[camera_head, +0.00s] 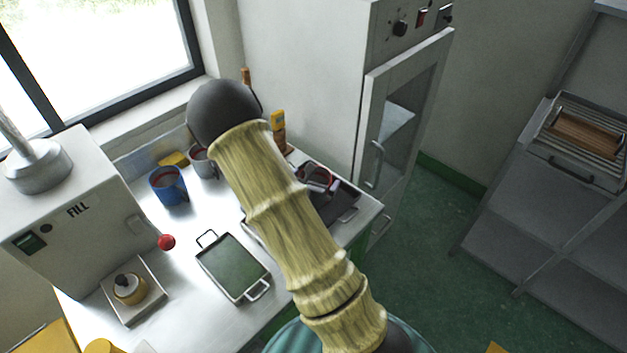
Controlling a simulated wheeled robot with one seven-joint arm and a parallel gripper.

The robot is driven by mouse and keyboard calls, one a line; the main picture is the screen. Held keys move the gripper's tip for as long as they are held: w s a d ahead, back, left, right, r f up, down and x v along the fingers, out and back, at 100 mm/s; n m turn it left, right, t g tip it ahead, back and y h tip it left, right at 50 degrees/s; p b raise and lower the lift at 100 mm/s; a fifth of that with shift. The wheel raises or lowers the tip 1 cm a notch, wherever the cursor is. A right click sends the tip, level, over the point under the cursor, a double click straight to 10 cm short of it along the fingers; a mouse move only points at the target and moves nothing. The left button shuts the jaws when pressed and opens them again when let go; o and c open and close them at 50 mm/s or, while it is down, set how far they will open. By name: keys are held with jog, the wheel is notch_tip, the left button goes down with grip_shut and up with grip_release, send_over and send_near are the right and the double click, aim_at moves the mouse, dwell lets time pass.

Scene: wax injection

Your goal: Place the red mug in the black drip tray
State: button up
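A small red and dark round shape, apparently the red mug (318,175), shows just right of my sleeved arm. It is over or in the black drip tray (347,200), which lies at the right end of the bench; I cannot tell if it touches the tray bottom. The arm hides the tray's left part. Small pale grey pieces beside the red shape may be fingers of my gripper. The gripper itself is mostly hidden behind my arm, so its opening and any grasp are unclear.
A blue mug (168,190) and a grey mug (203,163) stand at the back of the bench. A green-bottomed metal tray (232,268) lies in front. The FILL machine (75,225) is at left, a glass-door cabinet (365,130) behind right, a shelf rack (550,190) far right.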

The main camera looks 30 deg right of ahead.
jog(key=shift+r, duration=0.15)
jog(key=shift+s+a+r, duration=0.1)
jog(key=shift+a, duration=0.1)
jog(key=p+v, duration=0.6)
jog(key=v, duration=0.5)
jog(key=shift+s, duration=0.3)
jog(key=shift+a+r, duration=0.1)
dwell(0.3)
